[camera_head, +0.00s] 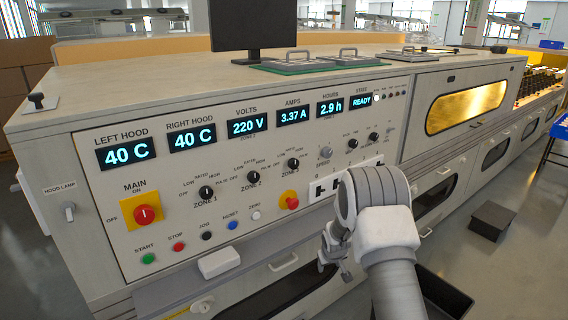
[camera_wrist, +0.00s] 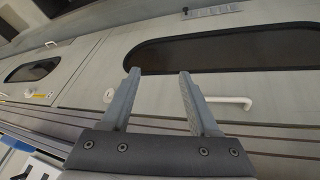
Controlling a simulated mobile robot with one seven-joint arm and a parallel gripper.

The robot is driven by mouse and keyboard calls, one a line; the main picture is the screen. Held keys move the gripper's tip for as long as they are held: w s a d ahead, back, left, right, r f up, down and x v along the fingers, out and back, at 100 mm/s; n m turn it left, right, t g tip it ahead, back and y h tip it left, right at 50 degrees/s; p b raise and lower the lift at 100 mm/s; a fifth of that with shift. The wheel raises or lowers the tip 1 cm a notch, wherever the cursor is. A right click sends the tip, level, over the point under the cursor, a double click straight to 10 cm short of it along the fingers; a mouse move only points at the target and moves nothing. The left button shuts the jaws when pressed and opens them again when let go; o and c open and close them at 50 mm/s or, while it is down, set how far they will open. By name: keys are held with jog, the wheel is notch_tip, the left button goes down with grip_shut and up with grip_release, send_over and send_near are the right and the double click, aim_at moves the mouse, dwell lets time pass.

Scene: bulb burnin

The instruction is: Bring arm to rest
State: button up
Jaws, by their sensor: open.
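My gripper (camera_wrist: 157,88) is open and empty in the wrist view, its two grey fingers apart. Beyond the fingers are a dark window (camera_wrist: 215,45) and a white handle (camera_wrist: 228,101) on the pale cabinet front; nothing lies between the fingers. In the head view my arm comes up from the bottom right and bends down in front of the control panel (camera_head: 318,222). The gripper (camera_head: 330,258) hangs low there, partly hidden by my own arm. The displays show 40 C for both hoods, 220 V, 3.37 A, 2.9 h and READY.
The panel has a red main switch (camera_head: 145,214), a red knob on yellow (camera_head: 289,200) and several dials close to my arm. A dark bin (camera_head: 444,296) stands on the floor beside my arm, and a dark box (camera_head: 492,220) farther right. The floor at right is otherwise mostly clear.

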jog(key=s+r+m, duration=0.1)
jog(key=s+r, duration=0.4)
jog(key=r, duration=0.5)
jog(key=s+r, duration=0.4)
jog(key=r, duration=0.5)
jog(key=s+r+m, duration=0.1)
jog(key=s+r, duration=0.4)
jog(key=r, duration=0.5)
jog(key=s+r+m, duration=0.1)
jog(key=s+r, duration=0.2)
jog(key=s, duration=1)
jog(key=s+r, duration=0.4)
jog(key=s, duration=1)
notch_tip(320, 180, up, 20)
jog(key=p, duration=2)
jog(key=shift+w+a+y, duration=0.2)
jog(key=shift+a+y, duration=0.1)
jog(key=shift+y, duration=0.1)
jog(key=shift+r, duration=0.1)
